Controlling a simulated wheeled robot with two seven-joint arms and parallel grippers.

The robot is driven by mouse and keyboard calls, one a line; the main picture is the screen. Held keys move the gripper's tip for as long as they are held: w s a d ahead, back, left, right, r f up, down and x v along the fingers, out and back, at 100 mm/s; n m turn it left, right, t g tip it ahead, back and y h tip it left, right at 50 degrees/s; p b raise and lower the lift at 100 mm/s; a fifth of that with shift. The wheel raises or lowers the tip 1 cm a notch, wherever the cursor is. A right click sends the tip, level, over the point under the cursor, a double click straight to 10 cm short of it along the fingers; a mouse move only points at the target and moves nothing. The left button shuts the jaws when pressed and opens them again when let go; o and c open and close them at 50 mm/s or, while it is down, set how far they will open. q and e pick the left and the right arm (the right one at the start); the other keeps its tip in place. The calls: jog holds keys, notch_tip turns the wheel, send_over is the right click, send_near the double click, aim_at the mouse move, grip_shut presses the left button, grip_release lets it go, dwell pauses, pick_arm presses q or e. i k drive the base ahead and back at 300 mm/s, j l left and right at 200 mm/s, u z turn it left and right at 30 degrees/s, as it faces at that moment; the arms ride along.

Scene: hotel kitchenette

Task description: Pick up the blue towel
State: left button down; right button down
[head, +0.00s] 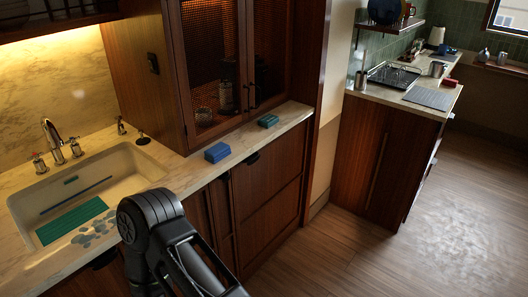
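A small folded blue item (217,152), which looks like the blue towel, lies on the marble counter (190,172) near its front edge, in front of the glass-door cabinet. It is to the right of the sink. Neither of my grippers is in view. A black arm of mine (150,225) shows at the bottom left, below and to the left of the blue item and apart from it in the picture.
A similar dark green item (268,120) lies farther along the counter. The sink (122,165) holds a green mat (72,220). A tall glass-door cabinet (222,60) rises behind the blue item. Open wooden floor (420,225) lies to the right.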

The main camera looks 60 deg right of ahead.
aim_at(219, 152)
jog(key=z, duration=1.8)
